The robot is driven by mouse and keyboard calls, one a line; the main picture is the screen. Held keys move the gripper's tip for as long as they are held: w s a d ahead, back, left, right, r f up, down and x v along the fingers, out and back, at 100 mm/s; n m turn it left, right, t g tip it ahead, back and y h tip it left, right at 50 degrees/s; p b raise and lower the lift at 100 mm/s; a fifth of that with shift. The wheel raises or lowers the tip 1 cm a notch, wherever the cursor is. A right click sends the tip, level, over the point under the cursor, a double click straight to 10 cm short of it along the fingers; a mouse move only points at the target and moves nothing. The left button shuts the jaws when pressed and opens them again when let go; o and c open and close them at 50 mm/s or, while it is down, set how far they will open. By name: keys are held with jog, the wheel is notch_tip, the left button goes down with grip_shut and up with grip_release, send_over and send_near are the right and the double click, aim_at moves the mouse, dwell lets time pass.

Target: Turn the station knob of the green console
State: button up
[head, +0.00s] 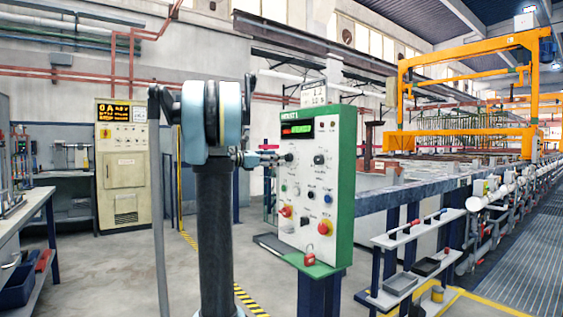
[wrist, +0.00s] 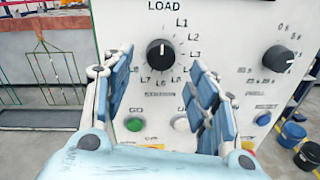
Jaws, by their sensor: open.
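The green-framed console (head: 342,190) has a pale front panel facing left in the head view. My gripper (head: 274,158) is at the left side of this panel, in front of a black knob (head: 289,157). In the wrist view a black rotary knob (wrist: 160,53), under the word LOAD and ringed by labels such as L1, L2 and L3, sits between the blue-padded fingers of my gripper (wrist: 161,66). The fingers are open, one on each side, with visible gaps to the knob. Its white mark points roughly up.
A second black knob (wrist: 278,58) is right of the fingers. A green button (wrist: 134,124) and a white button (wrist: 181,124) lie below. A rail (head: 420,188) runs behind.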

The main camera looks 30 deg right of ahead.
aim_at(286, 157)
jog(key=shift+d, duration=2.45)
jog(key=shift+c, duration=0.3)
jog(key=c, duration=1)
